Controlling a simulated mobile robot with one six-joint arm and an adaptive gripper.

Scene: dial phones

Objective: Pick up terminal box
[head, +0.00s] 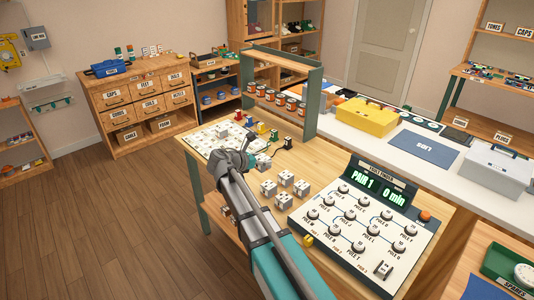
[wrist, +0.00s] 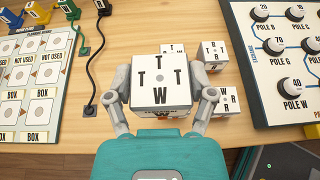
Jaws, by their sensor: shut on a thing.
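A white terminal box (wrist: 160,80) with black T and W letters on its top sits between the two fingers of my gripper (wrist: 163,98) in the wrist view. The fingers close on its left and right sides. Whether its underside touches the table cannot be told. In the head view my gripper (head: 234,163) is over the left part of the workbench, and my arm hides most of what it holds. Other similar white boxes (wrist: 214,54) lie behind and to the right of the held one. Several show in the head view (head: 286,178) right of my arm.
A planning board (wrist: 32,78) with box spaces lies left of my gripper. A black cable (wrist: 90,60) runs between them. A fault finder panel (head: 360,222) with knobs stands at the right. A shelf of cans (head: 275,98) stands at the back.

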